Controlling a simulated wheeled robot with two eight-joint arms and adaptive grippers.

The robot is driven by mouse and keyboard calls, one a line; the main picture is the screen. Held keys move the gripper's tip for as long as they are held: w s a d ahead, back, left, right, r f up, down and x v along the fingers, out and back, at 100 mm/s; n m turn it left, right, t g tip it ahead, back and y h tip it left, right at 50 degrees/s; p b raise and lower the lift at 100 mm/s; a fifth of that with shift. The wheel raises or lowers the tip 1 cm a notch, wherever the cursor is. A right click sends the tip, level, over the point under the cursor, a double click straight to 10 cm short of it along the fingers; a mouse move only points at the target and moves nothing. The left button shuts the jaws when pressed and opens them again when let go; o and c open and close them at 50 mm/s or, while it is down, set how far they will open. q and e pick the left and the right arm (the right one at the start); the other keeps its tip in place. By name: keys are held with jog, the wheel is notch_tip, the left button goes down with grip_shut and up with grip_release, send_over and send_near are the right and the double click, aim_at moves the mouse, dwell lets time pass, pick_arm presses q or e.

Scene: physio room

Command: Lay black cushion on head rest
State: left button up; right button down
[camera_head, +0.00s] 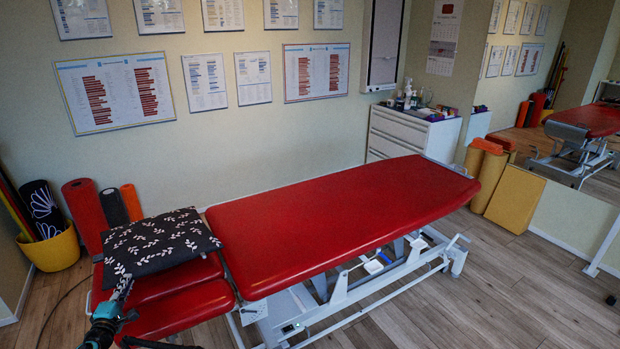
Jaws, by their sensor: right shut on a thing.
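The black cushion (160,241) with a white leaf pattern is at the left, over the far part of the red head rest (180,310) of the treatment table. It looks roughly flat, and I cannot tell whether its whole underside touches the head rest. My right gripper (122,288) reaches in from the lower left and is shut on the cushion's near left corner. The cushion hides the far part of the head rest.
The long red table top (335,215) extends right from the head rest on a white frame. A yellow bucket (52,250) and red and black rolls stand behind at left. A white drawer cabinet (410,135) and yellow blocks (515,200) stand at the back right.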

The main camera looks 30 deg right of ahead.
jog(key=shift+a, duration=0.5)
jog(key=c, duration=1.6)
grip_release()
jog(key=v, duration=0.7)
jog(key=shift+s+a, duration=0.15)
